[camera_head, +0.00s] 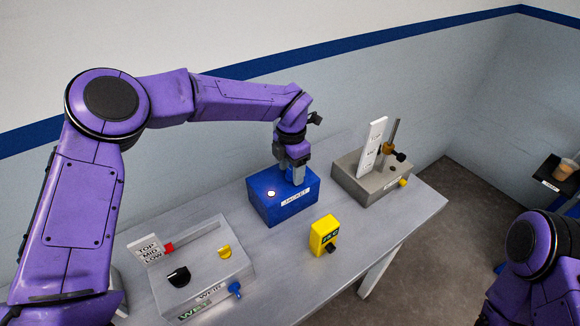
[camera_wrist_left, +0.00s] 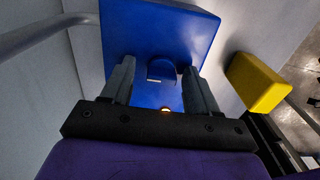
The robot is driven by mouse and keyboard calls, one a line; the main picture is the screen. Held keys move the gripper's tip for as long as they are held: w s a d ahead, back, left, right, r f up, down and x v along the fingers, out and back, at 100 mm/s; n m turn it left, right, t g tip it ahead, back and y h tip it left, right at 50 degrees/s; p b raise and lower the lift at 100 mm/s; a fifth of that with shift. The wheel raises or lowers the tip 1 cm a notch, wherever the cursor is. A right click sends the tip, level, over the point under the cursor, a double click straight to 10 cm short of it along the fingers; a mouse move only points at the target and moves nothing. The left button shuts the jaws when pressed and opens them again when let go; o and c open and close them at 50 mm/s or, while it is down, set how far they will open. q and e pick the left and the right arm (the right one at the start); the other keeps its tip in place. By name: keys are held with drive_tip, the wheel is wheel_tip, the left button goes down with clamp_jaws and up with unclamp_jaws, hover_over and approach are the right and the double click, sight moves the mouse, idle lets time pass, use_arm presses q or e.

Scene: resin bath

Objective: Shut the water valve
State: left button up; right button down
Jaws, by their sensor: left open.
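A blue box (camera_head: 285,207) labelled JACKET stands on the table, with a small round glowing light on its top. My left gripper (camera_head: 293,175) reaches down to the top of this box from above. In the left wrist view its two fingers (camera_wrist_left: 158,88) are open, one on each side of a small blue knob or handle (camera_wrist_left: 161,70) on the blue box (camera_wrist_left: 180,25). I cannot tell whether the fingers touch it. No part is labelled as a water valve; a blue tap (camera_head: 235,290) also sits on the front of the WEIR box. My right gripper is out of view.
The grey WEIR box (camera_head: 190,270) with red, yellow and black knobs stands front left. A yellow device (camera_head: 322,234) stands right of the blue box. A grey box (camera_head: 370,182) with a white upright plate is at the back right. The table (camera_head: 290,280) is clear in front.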

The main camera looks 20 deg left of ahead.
use_arm(q)
drive_tip(key=shift+w+d+f, duration=0.1)
drive_tip(key=shift+w+f, duration=0.05)
drive_tip(key=shift+w, duration=0.15)
drive_tip(key=c, duration=0.4)
drive_tip(key=shift+s+d, duration=0.1)
drive_tip(key=shift+d, duration=0.05)
drive_tip(key=c, duration=0.5)
drive_tip(key=shift+s+r, duration=0.15)
drive_tip(key=shift+r, duration=0.1)
drive_tip(key=shift+c, duration=0.7)
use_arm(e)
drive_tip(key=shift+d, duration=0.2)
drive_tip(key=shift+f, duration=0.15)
